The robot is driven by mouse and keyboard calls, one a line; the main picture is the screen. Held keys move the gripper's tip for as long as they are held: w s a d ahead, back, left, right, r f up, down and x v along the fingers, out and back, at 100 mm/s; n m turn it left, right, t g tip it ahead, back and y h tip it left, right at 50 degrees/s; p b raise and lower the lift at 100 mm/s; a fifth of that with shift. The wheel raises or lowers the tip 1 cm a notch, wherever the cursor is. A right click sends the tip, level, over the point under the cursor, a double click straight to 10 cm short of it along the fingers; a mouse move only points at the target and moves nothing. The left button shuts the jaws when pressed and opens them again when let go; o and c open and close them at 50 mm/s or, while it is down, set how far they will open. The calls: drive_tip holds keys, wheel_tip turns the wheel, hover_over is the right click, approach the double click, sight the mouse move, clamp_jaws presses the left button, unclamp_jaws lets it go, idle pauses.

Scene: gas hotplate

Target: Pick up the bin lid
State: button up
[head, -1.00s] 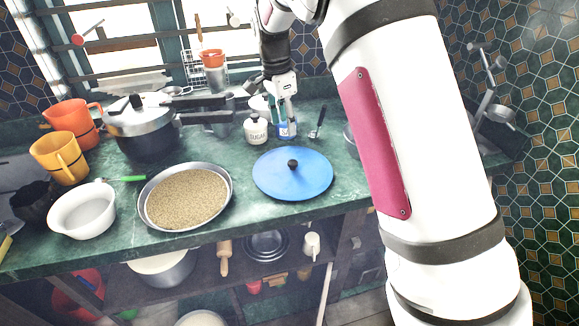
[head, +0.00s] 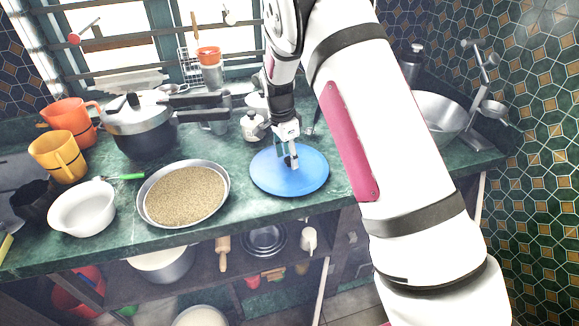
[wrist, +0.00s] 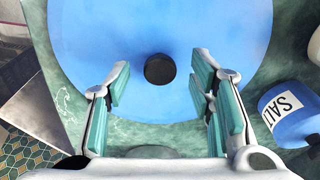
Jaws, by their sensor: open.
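The bin lid (head: 308,180) is a flat round blue disc lying on the green counter, with a dark round knob at its centre. In the wrist view the lid (wrist: 120,30) fills the upper middle, and its black knob (wrist: 159,69) shows between and slightly beyond my fingertips. My gripper (head: 290,164) is over the lid at the knob in the head view, partly hiding the knob. In the wrist view my gripper (wrist: 160,90) is open, with its teal-padded fingers apart on either side of the knob. Nothing is between the pads.
A blue salt jar (wrist: 288,112) stands close to the right finger in the wrist view. A pan of grain (head: 184,195), a white bowl (head: 82,208), a pressure cooker (head: 146,125) and a sugar jar (head: 250,127) share the counter. A metal bowl (head: 440,117) is behind my arm.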

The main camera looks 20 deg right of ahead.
drive_tip(key=shift+f, duration=0.45)
clamp_jaws()
drive_tip(key=shift+r, duration=0.1)
